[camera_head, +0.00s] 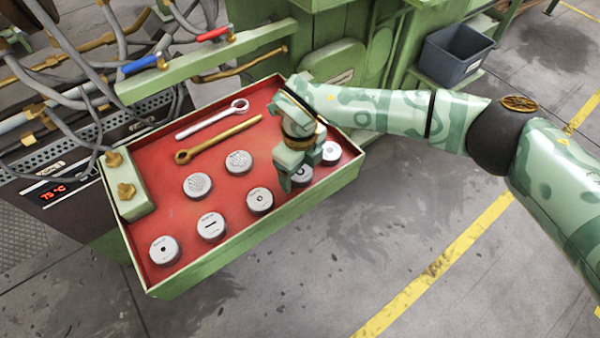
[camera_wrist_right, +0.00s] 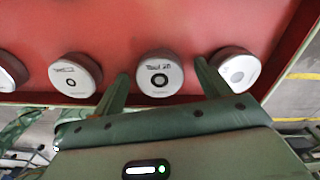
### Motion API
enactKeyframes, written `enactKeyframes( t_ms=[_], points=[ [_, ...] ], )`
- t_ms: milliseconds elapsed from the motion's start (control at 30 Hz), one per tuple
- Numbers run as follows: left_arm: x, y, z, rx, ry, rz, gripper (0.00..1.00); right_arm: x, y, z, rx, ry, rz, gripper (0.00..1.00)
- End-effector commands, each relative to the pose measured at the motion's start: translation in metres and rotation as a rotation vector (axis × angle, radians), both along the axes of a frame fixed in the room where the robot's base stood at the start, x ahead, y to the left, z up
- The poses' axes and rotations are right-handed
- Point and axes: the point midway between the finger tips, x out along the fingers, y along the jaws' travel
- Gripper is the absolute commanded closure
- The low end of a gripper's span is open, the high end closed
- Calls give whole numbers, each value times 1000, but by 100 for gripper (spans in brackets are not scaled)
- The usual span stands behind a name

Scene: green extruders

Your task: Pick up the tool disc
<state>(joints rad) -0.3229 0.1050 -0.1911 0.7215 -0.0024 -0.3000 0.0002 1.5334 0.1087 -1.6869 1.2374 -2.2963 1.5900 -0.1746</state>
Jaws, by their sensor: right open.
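Several silver discs lie in a red-floored tray. In the right wrist view, one disc (camera_wrist_right: 159,85) with a dark ring and small writing that seems to start with "Tool" sits between my right gripper's fingers (camera_wrist_right: 161,72). In the head view this disc (camera_head: 303,177) is partly hidden by my right gripper (camera_head: 296,174), which is open and points down over it. I cannot tell whether the fingers touch it. A blank-looking disc (camera_head: 330,153) lies just right of it, and a holed disc (camera_head: 260,200) lies to its left. My left gripper is not in view.
The green tray rim (camera_head: 260,222) runs close in front of the discs. A gold wrench (camera_head: 218,138) and a silver wrench (camera_head: 212,119) lie behind. A green block with brass fittings (camera_head: 127,185) stands at the left. Hoses hang at the upper left.

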Motion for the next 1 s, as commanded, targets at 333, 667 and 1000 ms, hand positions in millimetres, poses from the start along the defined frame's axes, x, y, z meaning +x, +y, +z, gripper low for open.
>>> enactKeyframes(
  t_ms=[333, 667, 1000],
  points=[
    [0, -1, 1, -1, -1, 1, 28, 0, 0, 3, 1, -2, 0, 77],
    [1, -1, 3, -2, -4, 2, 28, 1, 0, 8, 2, -4, 0, 77],
    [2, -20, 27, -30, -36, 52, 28, -20, 10, 71, 2, -10, 5, 77]
  ],
)
